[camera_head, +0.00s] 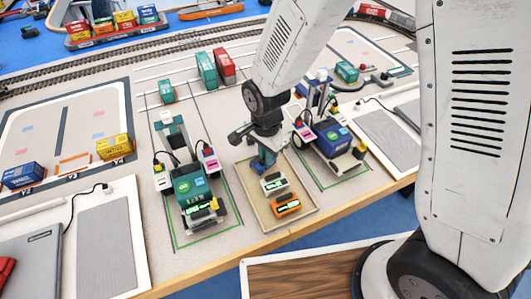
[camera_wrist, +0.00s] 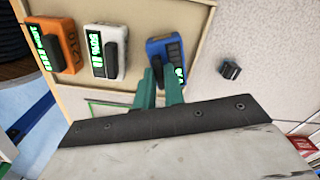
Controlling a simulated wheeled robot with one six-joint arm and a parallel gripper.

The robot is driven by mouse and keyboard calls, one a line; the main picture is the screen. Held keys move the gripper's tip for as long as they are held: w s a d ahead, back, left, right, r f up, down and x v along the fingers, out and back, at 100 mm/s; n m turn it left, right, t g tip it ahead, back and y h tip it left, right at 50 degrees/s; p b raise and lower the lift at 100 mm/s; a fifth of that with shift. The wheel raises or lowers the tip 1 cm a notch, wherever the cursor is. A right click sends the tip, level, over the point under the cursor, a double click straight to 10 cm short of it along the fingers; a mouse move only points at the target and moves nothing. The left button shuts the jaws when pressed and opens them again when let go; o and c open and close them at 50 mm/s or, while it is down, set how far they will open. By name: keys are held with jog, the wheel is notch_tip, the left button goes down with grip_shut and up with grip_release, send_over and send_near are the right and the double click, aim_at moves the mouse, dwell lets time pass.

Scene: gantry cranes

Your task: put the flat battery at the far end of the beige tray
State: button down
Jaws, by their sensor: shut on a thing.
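The beige tray (camera_head: 303,222) lies on the table between two small gantry cranes, and it also shows in the wrist view (camera_wrist: 145,12). An orange battery (camera_head: 286,206) lies at its near end, with a white battery (camera_head: 273,184) behind it. Both have green-lit displays in the wrist view, orange (camera_wrist: 68,40) and white (camera_wrist: 97,62). My gripper (camera_head: 263,160) is shut on a blue battery (camera_wrist: 160,47) at the tray's far end. The blue battery's display is partly hidden by a finger, and I cannot tell whether it touches the tray floor.
The left crane (camera_head: 192,183) with a teal body and the right crane (camera_head: 334,138) with a blue body stand close on either side of the tray. A small dark block (camera_wrist: 230,70) lies outside the tray. Coloured containers (camera_head: 207,70) stand farther back.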

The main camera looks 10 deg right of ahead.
jog(key=c, duration=1.5)
grip_release()
notch_tip(320, 180, up, 12)
jog(key=s+d+r+n, duration=0.3)
jog(key=d+r, duration=0.4)
jog(key=d, duration=0.1)
jog(key=s+d+r+n, duration=0.3)
jog(key=s+d, duration=0.3)
jog(key=s, duration=0.2)
jog(key=s+d+r+n+t, duration=0.1)
jog(key=s+d+r+n, duration=0.3)
jog(key=s+d+r, duration=0.1)
jog(key=s+d, duration=0.1)
jog(key=s, duration=0.1)
jog(key=shift+s, duration=0.4)
jog(key=shift+r, duration=0.1)
